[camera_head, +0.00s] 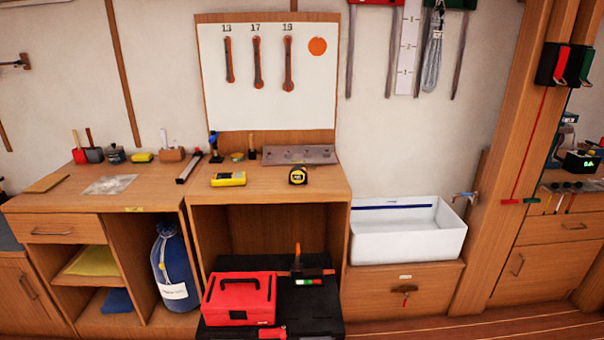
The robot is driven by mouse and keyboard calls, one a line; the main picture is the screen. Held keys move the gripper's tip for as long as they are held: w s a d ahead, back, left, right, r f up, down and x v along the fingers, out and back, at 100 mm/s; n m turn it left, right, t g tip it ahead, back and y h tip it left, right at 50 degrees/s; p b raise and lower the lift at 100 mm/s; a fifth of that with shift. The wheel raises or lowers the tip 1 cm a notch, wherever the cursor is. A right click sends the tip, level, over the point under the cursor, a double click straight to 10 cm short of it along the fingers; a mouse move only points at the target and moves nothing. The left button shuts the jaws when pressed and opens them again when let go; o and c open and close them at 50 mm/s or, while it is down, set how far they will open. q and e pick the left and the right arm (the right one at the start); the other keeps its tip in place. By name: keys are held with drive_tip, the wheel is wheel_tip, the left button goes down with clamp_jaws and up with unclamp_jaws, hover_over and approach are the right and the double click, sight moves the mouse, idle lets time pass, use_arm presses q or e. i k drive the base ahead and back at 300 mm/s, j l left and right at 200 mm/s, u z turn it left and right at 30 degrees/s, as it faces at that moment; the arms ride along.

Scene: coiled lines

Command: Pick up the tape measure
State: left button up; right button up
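A small black and yellow tape measure (298,176) stands on the wooden workbench top (270,194), toward the right end and near the front edge. Nothing touches it from the front, and bare bench top lies around it. A yellow device with a dark face (229,179) lies to its left on the same bench. Neither of my grippers shows in the head view.
A grey metal plate (300,155) lies behind the tape measure. A white sink (408,230) stands to the right of the bench. A red toolbox (239,298) sits low in front, on black cases. Wrenches hang on a white board (268,100) above.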

sight(298, 176)
drive_tip(key=i+l, duration=0.2)
drive_tip(key=l, duration=0.2)
drive_tip(key=i+l+u, duration=0.15)
drive_tip(key=l, duration=0.2)
drive_tip(key=i+l, duration=0.2)
drive_tip(key=l, duration=0.2)
drive_tip(key=i+l+u, duration=0.15)
drive_tip(key=l, duration=0.25)
drive_tip(key=i+l, duration=0.15)
drive_tip(key=l, duration=0.25)
drive_tip(key=i+l+u, duration=0.15)
drive_tip(key=l, duration=0.25)
drive_tip(key=i+l, duration=0.1)
drive_tip(key=l, duration=0.35)
drive_tip(key=u, duration=0.05)
